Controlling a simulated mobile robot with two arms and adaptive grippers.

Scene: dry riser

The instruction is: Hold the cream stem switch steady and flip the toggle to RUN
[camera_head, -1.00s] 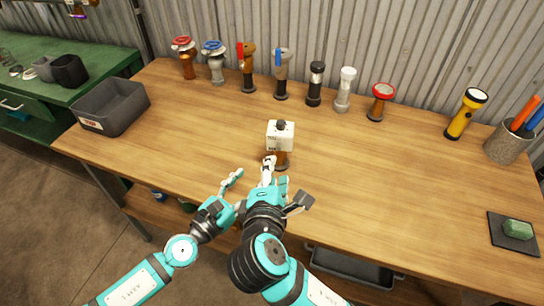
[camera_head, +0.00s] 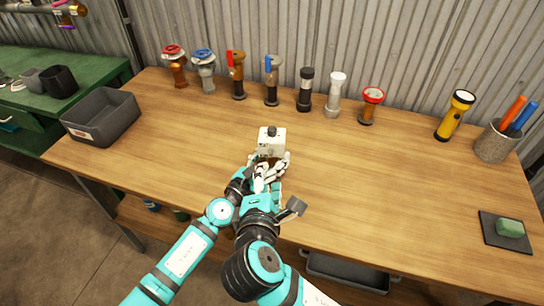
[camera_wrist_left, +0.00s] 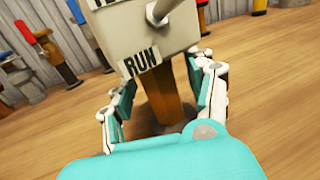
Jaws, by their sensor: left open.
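The cream stem switch (camera_head: 271,147) stands upright near the middle of the workbench, a boxy head on a brown stem (camera_wrist_left: 165,100). In the left wrist view its RUN label (camera_wrist_left: 141,62) is at the box's lower edge. The metal toggle (camera_wrist_left: 172,9) is cut off by the frame top, so its position is unclear. My left gripper (camera_head: 270,160) is open, its fingers on either side of the stem just below the box; contact is unclear. My right gripper (camera_head: 262,181) is just below the left one, overlapping it in the head view; its jaws are hard to make out.
Several valves and torches line the back of the bench, including a red-topped one (camera_head: 371,104). A grey bin (camera_head: 101,116) is at left. A yellow torch (camera_head: 455,116), a pen cup (camera_head: 496,142) and a green block on a dark pad (camera_head: 507,240) are at right. The right-centre bench is clear.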

